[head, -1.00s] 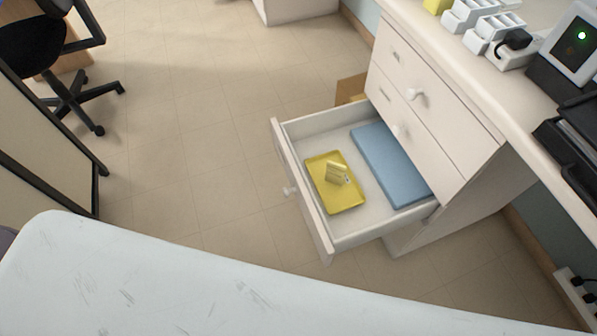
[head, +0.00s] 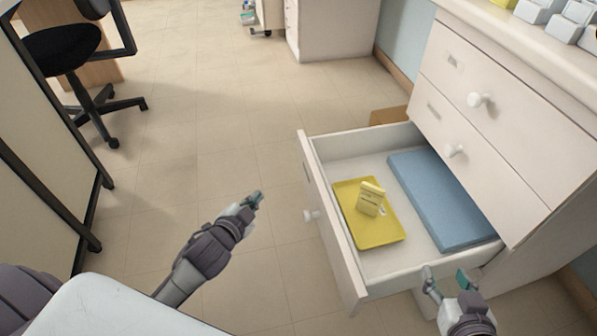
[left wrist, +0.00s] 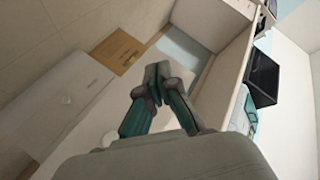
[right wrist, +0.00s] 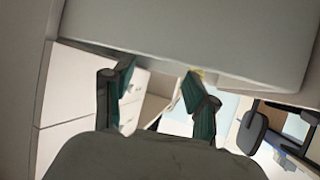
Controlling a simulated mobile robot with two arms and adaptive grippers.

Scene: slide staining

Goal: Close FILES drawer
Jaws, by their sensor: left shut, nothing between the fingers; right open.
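The FILES drawer (head: 320,215) is the lowest drawer of the white cabinet (head: 500,150) and is pulled far out in the head view. Its front has a small round white knob (head: 311,215). Inside lie a yellow tray (head: 375,228) with a small yellow item (head: 370,198) on it, and a blue folder (head: 440,195). My left gripper (head: 254,199) is shut and empty, left of the drawer front and apart from it. My right gripper (head: 447,279) is open and empty, near the drawer's near side wall; I cannot tell whether it touches.
Two upper drawers of the cabinet are shut, with round knobs (head: 479,99). An office chair (head: 75,75) stands at the far left, beside a dark-framed panel (head: 40,150). A brown box (head: 388,115) sits behind the drawer. The tiled floor left of the drawer is clear.

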